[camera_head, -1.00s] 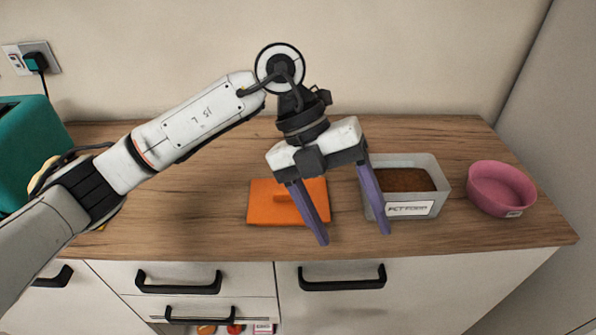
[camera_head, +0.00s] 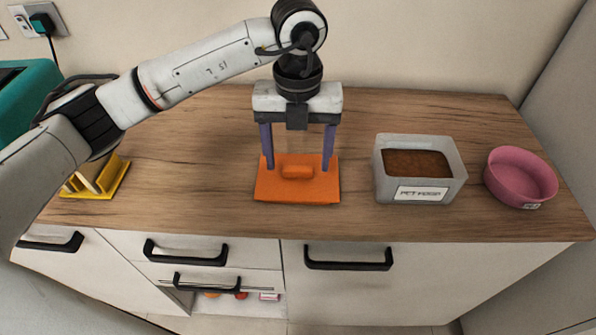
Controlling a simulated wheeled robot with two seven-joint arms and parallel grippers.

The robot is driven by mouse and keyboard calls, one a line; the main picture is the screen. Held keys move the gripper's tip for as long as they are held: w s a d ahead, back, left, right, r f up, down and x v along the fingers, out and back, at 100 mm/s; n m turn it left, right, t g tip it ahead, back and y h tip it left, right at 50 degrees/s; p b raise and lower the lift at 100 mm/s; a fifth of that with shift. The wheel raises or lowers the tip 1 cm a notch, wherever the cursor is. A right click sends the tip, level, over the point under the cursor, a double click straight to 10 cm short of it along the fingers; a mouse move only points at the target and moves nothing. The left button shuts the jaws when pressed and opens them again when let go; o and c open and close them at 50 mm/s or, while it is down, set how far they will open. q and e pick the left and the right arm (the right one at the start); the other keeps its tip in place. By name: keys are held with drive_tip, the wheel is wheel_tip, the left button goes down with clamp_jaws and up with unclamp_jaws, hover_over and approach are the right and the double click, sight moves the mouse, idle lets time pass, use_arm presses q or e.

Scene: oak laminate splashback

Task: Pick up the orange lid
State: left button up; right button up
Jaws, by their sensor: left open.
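The orange lid (camera_head: 297,188) lies flat on the wooden counter, with a raised orange handle (camera_head: 297,171) in its middle. My left gripper (camera_head: 298,164) points down over the lid, its two purple fingers spread wide to the left and right of the handle. The fingertips reach about the level of the handle; I cannot tell whether they touch the lid. Nothing is between the fingers except the handle region. My right gripper is not in view.
A grey container of pet food (camera_head: 416,172) stands to the right of the lid, with a pink bowl (camera_head: 521,177) beyond it. A yellow rack (camera_head: 104,182) and a teal appliance (camera_head: 28,102) are at the left. The counter (camera_head: 200,190) between rack and lid is clear.

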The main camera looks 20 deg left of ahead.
use_arm(q)
wheel_tip(320, 180, down, 2)
drive_tip(key=shift+c, duration=0.2)
drive_tip(key=c, duration=1.1)
drive_tip(key=shift+r, duration=0.15)
